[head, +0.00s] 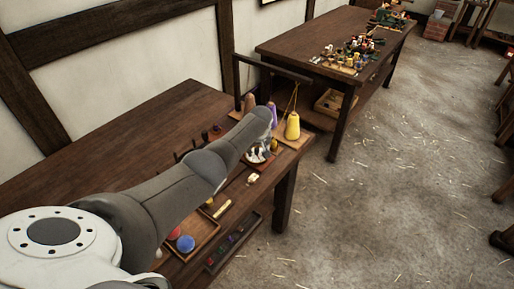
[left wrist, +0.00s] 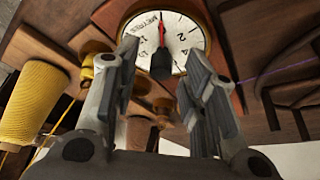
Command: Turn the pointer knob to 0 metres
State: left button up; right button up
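The white round dial (left wrist: 188,28) marked METRES fills the top middle of the left wrist view, in a brown-rimmed housing. The numbers 2 and 4 show on its right side. The pointer knob (left wrist: 161,66) has a black grip and a red needle towards the top of the picture; I cannot read the mark under its tip. My left gripper (left wrist: 160,62) is open, one finger on each side of the black grip, with gaps visible. In the head view the dial (head: 256,156) is partly covered by my left gripper (head: 262,148). My right gripper is out of view.
A yellow cone spool (head: 292,126) and a purple one (head: 272,114) stand just behind the dial. A tray with red and blue balls (head: 203,228) lies nearer on the table (head: 110,140). A second table (head: 290,45) stands beyond. The floor at right is open.

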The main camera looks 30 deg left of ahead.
pick_arm(q)
jog(key=shift+r, duration=0.1)
jog(key=v, duration=1.1)
jog(key=shift+s+r, duration=0.15)
jog(key=shift+r, duration=0.2)
jog(key=shift+d, duration=0.1)
